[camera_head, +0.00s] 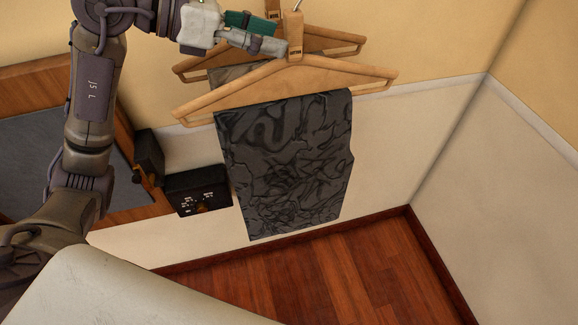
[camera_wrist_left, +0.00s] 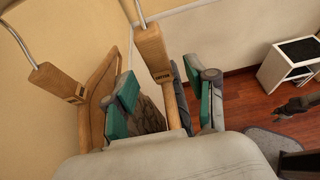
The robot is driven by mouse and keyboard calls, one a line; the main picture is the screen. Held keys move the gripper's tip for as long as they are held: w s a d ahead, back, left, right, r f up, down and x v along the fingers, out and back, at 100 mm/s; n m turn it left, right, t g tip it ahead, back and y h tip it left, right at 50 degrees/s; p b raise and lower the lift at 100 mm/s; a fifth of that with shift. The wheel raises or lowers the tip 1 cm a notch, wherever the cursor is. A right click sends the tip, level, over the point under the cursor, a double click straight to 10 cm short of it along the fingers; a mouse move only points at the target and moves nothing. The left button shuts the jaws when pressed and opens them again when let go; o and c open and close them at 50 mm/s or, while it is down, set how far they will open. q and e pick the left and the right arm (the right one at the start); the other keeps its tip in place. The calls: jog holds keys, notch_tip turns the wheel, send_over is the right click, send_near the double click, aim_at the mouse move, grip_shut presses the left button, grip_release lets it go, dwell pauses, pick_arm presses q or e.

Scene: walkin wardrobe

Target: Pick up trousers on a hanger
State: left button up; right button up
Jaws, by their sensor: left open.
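Dark grey patterned trousers (camera_head: 285,165) hang folded over the front wooden hanger (camera_head: 345,77) in the head view. My left gripper (camera_head: 268,36) is at the upper left of this hanger, close to its neck. In the left wrist view the gripper (camera_wrist_left: 165,103) is open, with its green-padded fingers on either side of the front hanger (camera_wrist_left: 155,60). I cannot tell whether a pad touches the wood. A second wooden hanger (camera_head: 340,40) hangs just behind, with a greyish garment (camera_head: 228,75) partly hidden. It also shows at the left of the wrist view (camera_wrist_left: 55,82).
A black box (camera_head: 198,190) with small markings is by the wall below the arm. A wood-framed dark panel (camera_head: 60,160) is at the left. The wooden floor (camera_head: 340,275) is clear below. A white cabinet (camera_wrist_left: 285,68) stands away at the right of the wrist view.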

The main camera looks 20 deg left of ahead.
aim_at(290, 42)
pick_arm(q)
jog(key=p+x, duration=0.1)
jog(key=x, duration=0.3)
jog(key=shift+a+p, duration=0.1)
jog(key=shift+p, duration=0.2)
jog(key=shift+w+d+f, duration=0.1)
jog(key=shift+d+f, duration=0.05)
jog(key=shift+d, duration=0.05)
jog(key=shift+a, duration=0.1)
jog(key=shift+c, duration=0.6)
grip_shut()
